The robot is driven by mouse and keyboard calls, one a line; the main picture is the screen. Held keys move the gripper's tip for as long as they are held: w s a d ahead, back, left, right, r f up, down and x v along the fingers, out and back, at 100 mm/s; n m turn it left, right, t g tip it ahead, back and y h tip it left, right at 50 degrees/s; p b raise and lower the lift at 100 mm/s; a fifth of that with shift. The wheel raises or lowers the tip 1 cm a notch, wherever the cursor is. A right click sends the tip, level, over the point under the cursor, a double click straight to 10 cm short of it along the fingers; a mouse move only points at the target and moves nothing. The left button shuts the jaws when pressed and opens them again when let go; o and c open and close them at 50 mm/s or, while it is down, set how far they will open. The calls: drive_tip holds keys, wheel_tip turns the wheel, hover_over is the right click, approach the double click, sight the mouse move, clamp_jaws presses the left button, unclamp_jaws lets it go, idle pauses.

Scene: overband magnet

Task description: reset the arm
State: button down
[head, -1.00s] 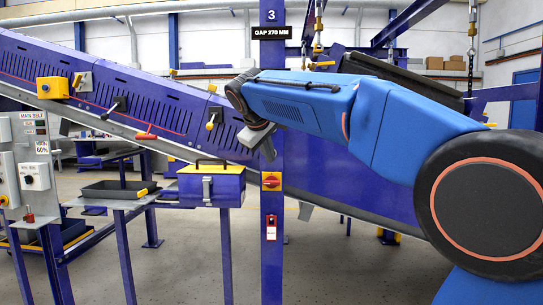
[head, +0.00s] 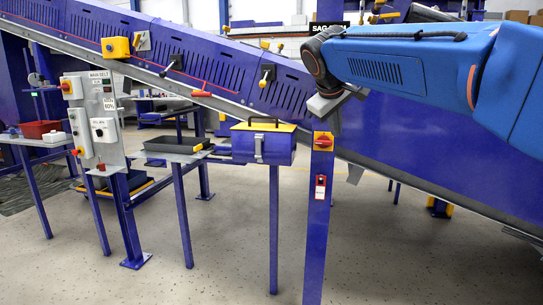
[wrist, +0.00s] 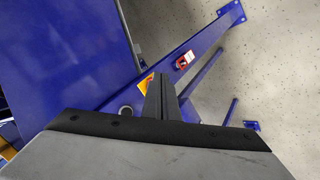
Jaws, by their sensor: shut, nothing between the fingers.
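My blue arm (head: 400,70) reaches in from the upper right of the head view, with its wrist in front of the purple-blue conveyor side. My gripper (head: 326,106) shows there as a small grey shape, just above the rotary switch on the post. In the wrist view my gripper (wrist: 163,95) has its two dark fingers together, with nothing between them. The fingers overlap the post in that view and partly hide the yellow switch plate (wrist: 146,83). I cannot tell whether they touch it.
The blue post (head: 316,240) carries a red-and-yellow rotary switch (head: 323,142) and a red box (head: 320,187). Left of it are a blue-and-yellow toolbox (head: 263,145), a black tray (head: 177,144) and a grey control panel (head: 93,122). Open floor (head: 230,280) lies in front.

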drive_tip(key=s+d+f+m+g+y, duration=0.1)
drive_tip(key=s+d+f+m+y, duration=0.1)
drive_tip(key=s+f, duration=1.4)
drive_tip(key=s+d+f+m+g+y, duration=0.1)
drive_tip(key=s+d+f+m+y, duration=0.1)
drive_tip(key=s+f, duration=1.4)
drive_tip(key=s+d+m, duration=0.1)
drive_tip(key=s, duration=0.3)
drive_tip(key=shift+s+d+f+m+g, duration=0.2)
drive_tip(key=shift+s+f+m+g, duration=0.1)
drive_tip(key=shift+f+m, duration=0.1)
